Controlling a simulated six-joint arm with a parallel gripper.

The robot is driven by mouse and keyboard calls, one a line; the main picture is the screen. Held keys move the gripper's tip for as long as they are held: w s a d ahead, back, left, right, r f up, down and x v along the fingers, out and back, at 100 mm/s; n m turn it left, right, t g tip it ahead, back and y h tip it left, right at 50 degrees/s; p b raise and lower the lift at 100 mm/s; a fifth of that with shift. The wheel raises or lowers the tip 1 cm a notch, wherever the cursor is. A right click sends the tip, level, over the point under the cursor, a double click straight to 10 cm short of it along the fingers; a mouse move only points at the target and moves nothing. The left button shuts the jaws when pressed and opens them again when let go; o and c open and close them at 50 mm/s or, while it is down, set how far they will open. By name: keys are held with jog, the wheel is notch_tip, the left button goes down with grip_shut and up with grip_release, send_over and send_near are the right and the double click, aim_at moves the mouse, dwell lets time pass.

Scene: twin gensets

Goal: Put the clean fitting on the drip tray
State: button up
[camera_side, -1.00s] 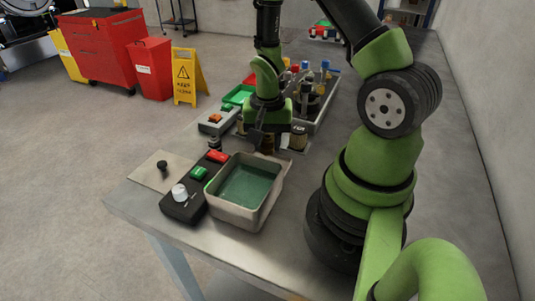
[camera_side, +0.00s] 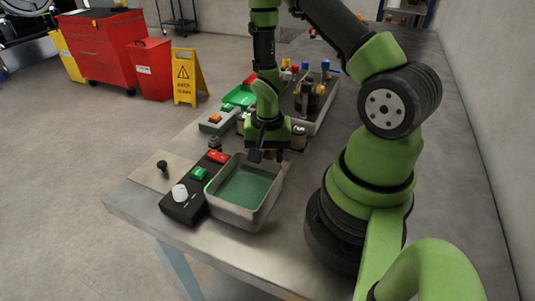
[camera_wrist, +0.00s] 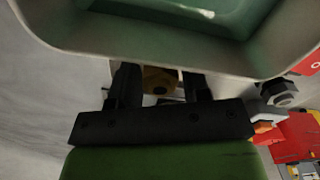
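My gripper (camera_side: 267,156) points down just behind the far rim of a grey basin with a green inside (camera_side: 270,208). In the wrist view my gripper (camera_wrist: 160,88) has its two dark fingers on either side of a brass fitting (camera_wrist: 158,78) and appears shut on it. In the side view the gripper hides that fitting. The basin (camera_wrist: 75,38) fills the top of the wrist view. I cannot tell for certain which container is the drip tray.
A black control box (camera_side: 180,208) with red, green and white controls stands left of the basin. A beige plate (camera_side: 146,174) with a black knob lies further left. A grey tray (camera_side: 325,112) of coloured-top parts and a green bin (camera_side: 240,96) stand behind.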

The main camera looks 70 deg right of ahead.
notch_tip(320, 180, up, 12)
notch_tip(320, 180, up, 11)
jog(key=n+t, duration=0.4)
send_over(268, 151)
jog(key=a, duration=0.6)
jog(key=s+a+r+n+t+y, duration=0.2)
jog(key=s+a+r+n+t, duration=0.1)
jog(key=s+a+r+n, duration=0.2)
notch_tip(268, 151, up, 2)
jog(key=shift+s+a+r+n, duration=0.1)
jog(key=shift+s+a+n, duration=0.2)
jog(key=shift+s+a, duration=0.7)
